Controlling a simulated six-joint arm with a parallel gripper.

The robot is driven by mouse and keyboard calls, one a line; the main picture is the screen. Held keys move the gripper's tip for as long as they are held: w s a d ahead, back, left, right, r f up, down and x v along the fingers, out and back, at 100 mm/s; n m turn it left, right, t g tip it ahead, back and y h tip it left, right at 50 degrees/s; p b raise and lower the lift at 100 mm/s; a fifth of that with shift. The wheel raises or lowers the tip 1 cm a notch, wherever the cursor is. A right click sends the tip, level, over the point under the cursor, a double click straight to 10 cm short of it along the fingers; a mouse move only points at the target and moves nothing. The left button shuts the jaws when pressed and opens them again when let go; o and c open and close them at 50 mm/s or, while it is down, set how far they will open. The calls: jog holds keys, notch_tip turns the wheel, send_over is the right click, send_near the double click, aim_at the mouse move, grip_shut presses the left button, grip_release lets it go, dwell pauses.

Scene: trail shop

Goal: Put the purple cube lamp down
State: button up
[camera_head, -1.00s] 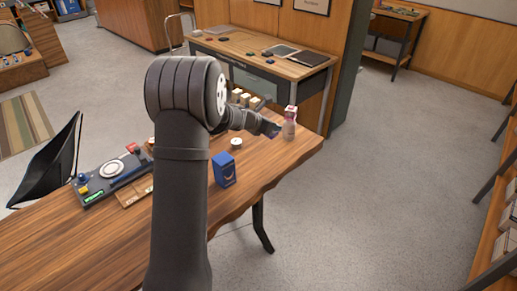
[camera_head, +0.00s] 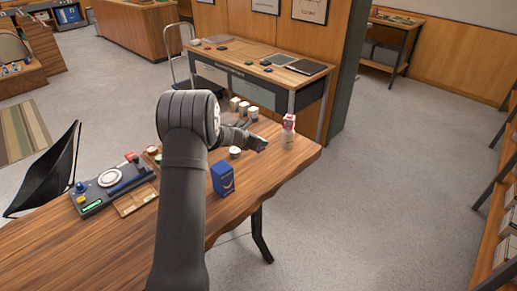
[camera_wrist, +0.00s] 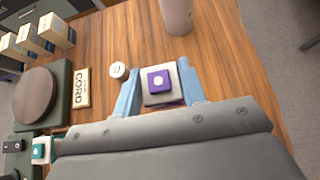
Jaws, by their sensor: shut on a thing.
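The purple cube lamp (camera_wrist: 161,80) shows in the wrist view between the two blue fingers of my gripper (camera_wrist: 160,92). Its top is purple with a pale round mark, over a greyish body. My gripper is shut on it, low over the wooden table (camera_wrist: 120,35). I cannot tell whether the lamp touches the tabletop. In the head view my gripper (camera_head: 262,145) is near the table's far right part, left of the pink and white bottle, and the lamp is mostly hidden there.
The bottle (camera_head: 288,131) stands just beyond my gripper. A small white round item (camera_head: 235,152) and a blue box (camera_head: 223,179) stand nearby on the table. Several small boxes (camera_wrist: 38,38) and a "CORD" sign (camera_wrist: 81,87) are to the left. Bare wood lies right of the gripper.

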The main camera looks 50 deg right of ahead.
jog(key=shift+f, duration=1.9)
jog(key=shift+f, duration=0.2)
jog(key=o, duration=1)
jog(key=shift+r, duration=0.25)
jog(key=v, duration=1.2)
jog(key=shift+f, duration=0.1)
